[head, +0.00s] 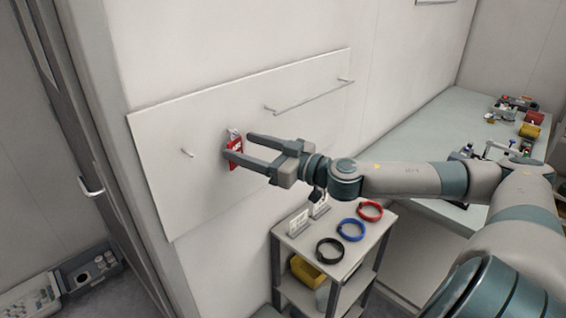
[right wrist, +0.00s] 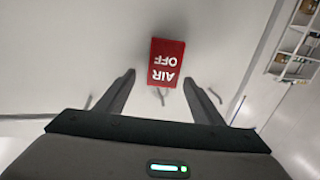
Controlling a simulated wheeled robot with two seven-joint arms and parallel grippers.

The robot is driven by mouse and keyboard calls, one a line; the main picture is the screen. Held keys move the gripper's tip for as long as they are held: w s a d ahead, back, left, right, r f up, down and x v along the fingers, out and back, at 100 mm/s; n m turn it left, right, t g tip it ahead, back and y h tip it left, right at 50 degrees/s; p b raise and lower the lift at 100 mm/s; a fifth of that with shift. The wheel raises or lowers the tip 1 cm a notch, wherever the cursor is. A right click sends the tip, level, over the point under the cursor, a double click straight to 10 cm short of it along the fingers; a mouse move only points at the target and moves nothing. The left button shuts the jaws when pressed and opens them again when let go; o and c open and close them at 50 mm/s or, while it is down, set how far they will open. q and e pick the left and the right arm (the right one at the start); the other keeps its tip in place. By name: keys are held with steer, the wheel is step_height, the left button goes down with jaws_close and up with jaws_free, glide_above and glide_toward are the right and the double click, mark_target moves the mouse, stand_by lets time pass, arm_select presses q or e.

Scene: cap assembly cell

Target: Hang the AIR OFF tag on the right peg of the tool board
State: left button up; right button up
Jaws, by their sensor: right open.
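The red AIR OFF tag (head: 233,143) is against the white tool board (head: 185,205), to the right of the bare left peg (head: 188,153). It appears to hang at the right peg, which is mostly hidden behind it and my gripper. In the right wrist view the tag (right wrist: 167,55) shows its lettering upside down, with a thin peg or hook at its lettered end. My right gripper (head: 239,145) is open, its fingers on either side of the tag; the lower finger crosses in front of it. I cannot tell whether they touch. My left gripper is not in view.
A horizontal bar (head: 308,95) sticks out from the board's upper right. Below stands a small shelf cart (head: 290,235) with black, blue and red rings on top. A workbench (head: 420,130) with several small items runs along the right wall. A door frame is at left.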

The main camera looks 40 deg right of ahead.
steer(key=shift+s+d+f+b, duration=0.3)
steer(key=shift+s+b, duration=0.3)
steer(key=shift+b, duration=0.35)
steer(key=shift+s+a+r+b, duration=0.15)
steer(key=shift+s+b, duration=0.3)
steer(key=shift+b, duration=0.4)
steer(key=shift+r+p, duration=0.3)
steer(key=shift+p, duration=0.1)
steer(key=shift+s+p, duration=0.1)
steer(key=shift+p, duration=0.25)
steer(key=p+v, duration=0.8)
steer(key=p, duration=0.4)
steer(key=shift+s+d+f, duration=0.15)
steer(key=shift+s+d, duration=0.05)
steer(key=shift+s, duration=0.15)
steer(key=shift+d, duration=0.1)
